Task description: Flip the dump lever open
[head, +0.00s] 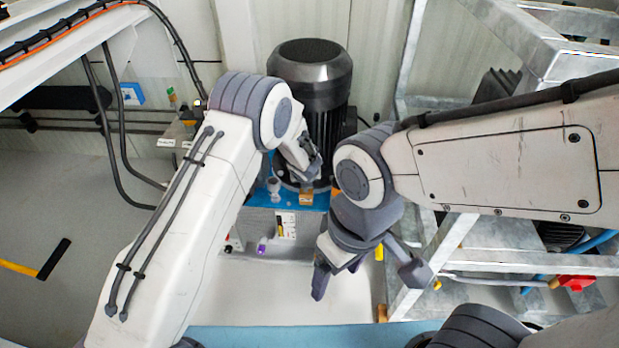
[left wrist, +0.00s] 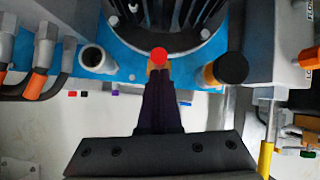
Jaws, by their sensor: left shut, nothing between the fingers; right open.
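In the left wrist view, a small red round knob (left wrist: 159,55) shows right at the tips of my left gripper (left wrist: 158,76), in front of the blue pump base (left wrist: 125,62). I cannot tell whether this knob belongs to the dump lever, or whether the fingers touch it. The left fingers are together with nothing between them. In the head view, my left gripper (head: 308,168) is at the foot of the black motor (head: 312,95), partly hidden by its own wrist. My right gripper (head: 366,276) is open and empty, pointing down in front of the pump frame.
A black round cap (left wrist: 230,69) and a white open pipe (left wrist: 97,58) flank the left fingers. Hoses with orange ends (left wrist: 38,82) are at left. A galvanized frame (head: 440,262) and a red handle (head: 576,283) are at right. The floor (head: 110,225) at left is mostly clear.

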